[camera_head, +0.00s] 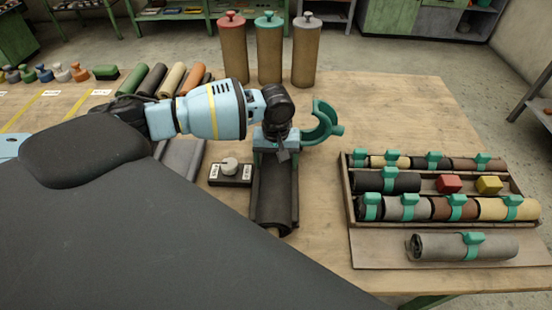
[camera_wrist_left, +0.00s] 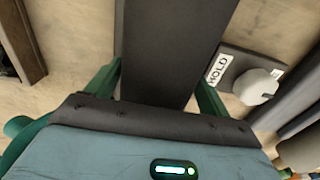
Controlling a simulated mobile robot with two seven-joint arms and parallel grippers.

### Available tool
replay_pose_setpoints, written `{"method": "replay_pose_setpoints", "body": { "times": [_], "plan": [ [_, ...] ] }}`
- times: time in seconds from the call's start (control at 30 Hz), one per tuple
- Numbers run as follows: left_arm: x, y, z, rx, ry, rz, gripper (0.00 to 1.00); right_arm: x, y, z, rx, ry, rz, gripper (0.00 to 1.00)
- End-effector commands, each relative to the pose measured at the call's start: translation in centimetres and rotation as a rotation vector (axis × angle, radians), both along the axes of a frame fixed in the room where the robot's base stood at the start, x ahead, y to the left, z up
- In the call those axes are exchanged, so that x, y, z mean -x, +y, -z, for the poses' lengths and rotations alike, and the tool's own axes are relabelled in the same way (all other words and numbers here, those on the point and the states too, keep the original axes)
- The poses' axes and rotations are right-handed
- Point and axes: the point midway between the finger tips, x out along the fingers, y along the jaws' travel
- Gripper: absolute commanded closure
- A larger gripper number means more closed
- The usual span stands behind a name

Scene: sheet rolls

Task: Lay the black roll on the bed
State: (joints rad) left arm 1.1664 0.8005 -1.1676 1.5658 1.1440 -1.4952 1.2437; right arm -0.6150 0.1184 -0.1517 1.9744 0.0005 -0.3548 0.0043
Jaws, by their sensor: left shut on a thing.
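My left gripper (camera_head: 279,150) reaches in from the left and points down over the middle of the table. It is shut on the black roll (camera_head: 273,195), which runs from under the gripper toward the table's near side. In the left wrist view the black roll (camera_wrist_left: 170,45) passes between the two green fingers (camera_wrist_left: 155,85). Grey lengthwise pieces (camera_head: 182,158) lie left of the knob box; I cannot tell whether they are the bed. I cannot tell what lies directly under the black roll. My right gripper is not in view.
A box with a knob (camera_head: 230,172) stands just left of the roll. A wooden rack (camera_head: 350,215) of clipped rolls is at the right. A teal C-shaped piece (camera_head: 322,122) is beside the gripper. Three tall capped cylinders (camera_head: 269,52) stand behind. The table's back right is clear.

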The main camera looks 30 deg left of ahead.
Motion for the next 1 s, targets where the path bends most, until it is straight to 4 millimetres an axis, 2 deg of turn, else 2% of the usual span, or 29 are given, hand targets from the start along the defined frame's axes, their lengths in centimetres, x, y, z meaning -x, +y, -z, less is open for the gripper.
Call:
{"method": "replay_pose_setpoints", "body": {
  "times": [0.03, 0.17, 0.47, 0.57, 1.0],
  "plan": [
    [-0.1, 0.0, -0.2, 0.0, -0.004, 0.0, 0.15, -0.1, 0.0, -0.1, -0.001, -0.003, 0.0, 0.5],
    [0.0, 0.0, -0.2, 0.0, -0.002, 0.0, 0.0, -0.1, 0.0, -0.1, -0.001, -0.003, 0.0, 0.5],
    [0.0, 0.0, -0.4, -0.001, -0.001, 0.0, 0.0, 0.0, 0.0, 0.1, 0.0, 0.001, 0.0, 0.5],
    [-0.1, 0.0, -1.5, 0.001, -0.003, 0.0, 0.0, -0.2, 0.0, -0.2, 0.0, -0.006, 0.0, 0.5],
    [-0.1, 0.0, -9.9, 0.001, -0.004, 0.0, 0.0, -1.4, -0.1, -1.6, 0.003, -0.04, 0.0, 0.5]
  ]
}}
